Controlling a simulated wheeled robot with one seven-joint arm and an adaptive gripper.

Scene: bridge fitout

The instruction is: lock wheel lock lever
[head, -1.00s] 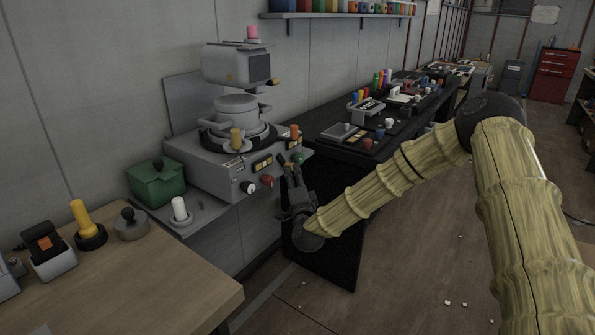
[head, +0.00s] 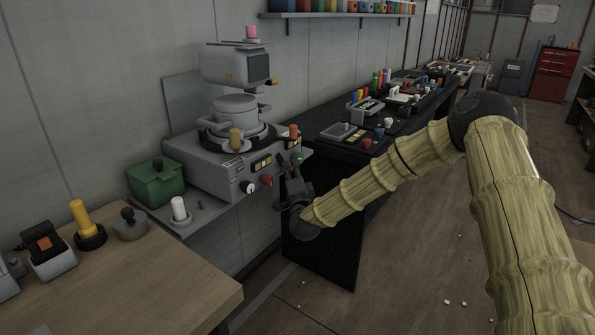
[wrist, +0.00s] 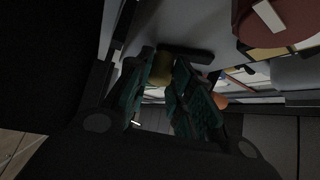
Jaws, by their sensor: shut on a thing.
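A grey console (head: 215,172) with a round turntable on top stands against the wall in the head view. My gripper (head: 286,172) is at its front right corner, close to the front face. In the wrist view, my gripper (wrist: 162,88) has its two dark green fingers around a dull yellow knob (wrist: 161,68), which I take for the lever's knob. A black bar (wrist: 188,53) lies beside the knob, against the grey surface. The fingers hide most of the knob, and the head view does not show the lever clearly. I cannot tell the lever's angle.
A black bench (head: 330,205) is just right of my gripper. Open floor lies right.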

